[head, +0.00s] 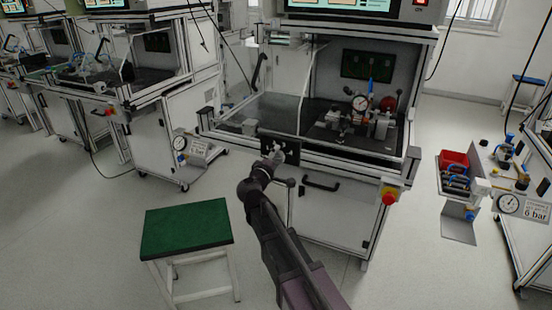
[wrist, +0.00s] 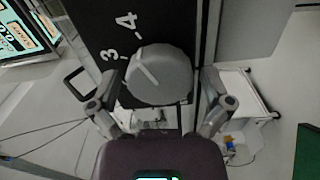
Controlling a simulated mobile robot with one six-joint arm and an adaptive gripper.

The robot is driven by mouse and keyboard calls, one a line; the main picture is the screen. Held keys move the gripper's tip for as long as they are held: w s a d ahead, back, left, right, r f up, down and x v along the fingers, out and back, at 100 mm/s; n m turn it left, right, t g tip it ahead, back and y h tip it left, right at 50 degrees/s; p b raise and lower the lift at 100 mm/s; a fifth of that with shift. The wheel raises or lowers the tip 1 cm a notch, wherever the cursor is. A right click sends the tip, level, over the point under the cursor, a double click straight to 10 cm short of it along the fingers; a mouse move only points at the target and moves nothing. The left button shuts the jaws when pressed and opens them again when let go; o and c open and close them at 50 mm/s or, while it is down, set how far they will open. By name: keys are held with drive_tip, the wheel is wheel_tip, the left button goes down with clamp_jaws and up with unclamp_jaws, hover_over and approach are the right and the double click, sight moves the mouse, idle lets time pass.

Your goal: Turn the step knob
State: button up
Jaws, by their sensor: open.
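The step knob (wrist: 160,78) is a round grey knob with a pale pointer line, on a black panel (wrist: 165,22) in the wrist view. White digits 3 and 4 (wrist: 118,36) show beside it. The pointer line slants up and left towards the digits; I cannot tell exactly which it marks. My gripper (wrist: 162,88) is open, with one finger at each side of the knob. I cannot tell whether the fingers touch it. In the head view, my gripper (head: 274,155) is at the black panel (head: 291,146) on the bench front, and largely covers the knob.
The test bench has a black handle (head: 321,183) below the panel and a red emergency button (head: 389,198) at its right. A green-topped stool (head: 186,228) stands left of my arm. A side table with a red bin (head: 454,160) stands right. The floor between is clear.

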drive_tip(key=shift+s, duration=0.1)
drive_tip(key=v, duration=1.1)
drive_tip(key=shift+s+a, duration=0.15)
drive_tip(key=shift+s, duration=0.25)
drive_tip(key=s+d+f+m+g, duration=0.3)
drive_tip(key=d+f+m+g, duration=0.3)
drive_tip(key=d, duration=0.6)
drive_tip(key=s+d+f+m+g, duration=0.35)
drive_tip(key=d+f+g, duration=0.45)
drive_tip(key=d, duration=0.4)
drive_tip(key=s+d+f+m+g+y, duration=0.35)
drive_tip(key=s+f+y, duration=0.2)
drive_tip(key=s, duration=0.25)
wheel_tip(320, 180, up, 27)
drive_tip(key=p, duration=2.5)
drive_tip(key=shift+a+f+y+p, duration=0.15)
drive_tip(key=shift+a+y+p, duration=0.05)
drive_tip(key=shift+y+p, duration=0.15)
drive_tip(key=shift+t, duration=0.25)
